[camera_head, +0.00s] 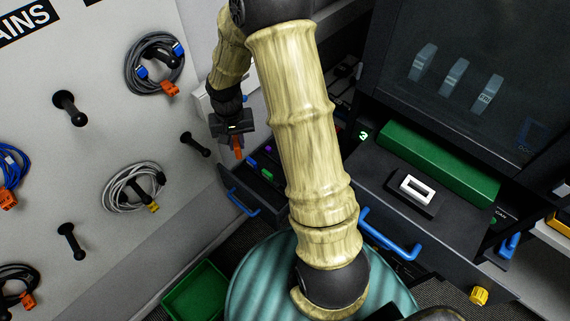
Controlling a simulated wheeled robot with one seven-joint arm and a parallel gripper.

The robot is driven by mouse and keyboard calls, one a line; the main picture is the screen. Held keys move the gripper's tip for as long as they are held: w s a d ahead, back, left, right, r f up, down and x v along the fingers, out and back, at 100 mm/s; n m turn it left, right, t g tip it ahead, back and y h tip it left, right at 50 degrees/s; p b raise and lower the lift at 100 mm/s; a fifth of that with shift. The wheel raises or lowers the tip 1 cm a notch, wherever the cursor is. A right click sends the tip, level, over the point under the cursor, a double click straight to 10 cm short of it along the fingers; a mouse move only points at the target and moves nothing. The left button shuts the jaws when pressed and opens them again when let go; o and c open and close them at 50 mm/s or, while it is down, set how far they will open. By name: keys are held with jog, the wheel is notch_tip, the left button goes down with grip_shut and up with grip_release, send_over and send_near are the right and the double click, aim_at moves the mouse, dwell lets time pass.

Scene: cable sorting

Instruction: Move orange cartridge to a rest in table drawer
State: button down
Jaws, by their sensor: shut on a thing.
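My gripper (235,133) points down at the upper left of the middle, over or just beside the open table drawer (247,201). It is shut on the orange cartridge (238,148), a small orange piece showing below the jaws. The drawer is dark with a blue handle on its front. Small coloured pieces, green and purple among them, show inside it. Part of the drawer is hidden behind my arm, so the rests in it are hard to make out. I cannot tell how high the cartridge is above the drawer.
A pegboard wall with coiled cables (155,63) on black pegs (70,107) stands at left, close to the drawer. A green bin (196,293) is at the bottom. At right are a long green block (438,162), a black box with a white frame (416,189) and another blue handle (390,236).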

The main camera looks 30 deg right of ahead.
jog(key=shift+w+d, duration=0.2)
jog(key=shift+w, duration=0.25)
jog(key=shift+s, duration=0.1)
jog(key=s+d+f+n+b, duration=0.1)
jog(key=d+f+n+b, duration=0.2)
jog(key=f, duration=1)
jog(key=s+d+f+n+b, duration=0.1)
jog(key=d+f+n+b, duration=0.3)
jog(key=d+f+b, duration=0.5)
notch_tip(320, 180, down, 4)
jog(key=shift+s+d+f, duration=0.2)
jog(key=shift+s+d, duration=0.15)
jog(key=shift+d, duration=0.5)
jog(key=shift+f+b, duration=1.9)
jog(key=shift+f, duration=0.25)
